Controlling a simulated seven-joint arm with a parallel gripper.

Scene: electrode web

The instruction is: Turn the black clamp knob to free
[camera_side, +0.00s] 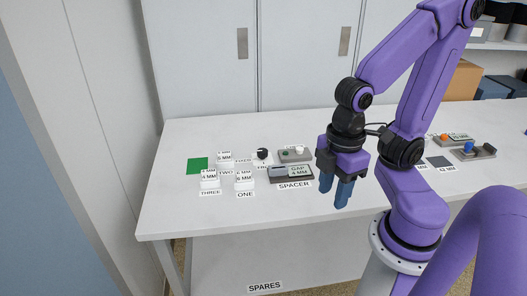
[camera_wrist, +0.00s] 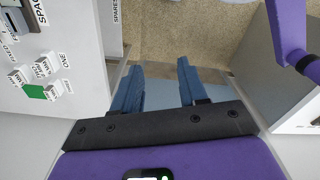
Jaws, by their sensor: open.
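A small black knob (camera_side: 262,152), which looks like the clamp knob, is on a white piece on the table, left of my arm. It is too small to tell which way it is turned. I cannot make it out for certain in the wrist view. My gripper (camera_side: 334,196) has two blue fingers pointing down over the front part of the table, right of the spacer block and well apart from the knob. In the wrist view my gripper (camera_wrist: 160,67) is open with nothing between its fingers, which show against the floor beyond the table edge.
A grey spacer block (camera_side: 278,177) with a "GAP 4 MM" label lies between knob and gripper. White numbered blocks (camera_side: 244,181) and a green square (camera_side: 197,165) are left. A grey box (camera_side: 300,158) lies behind. A blue-knobbed fixture (camera_side: 472,153) is far right.

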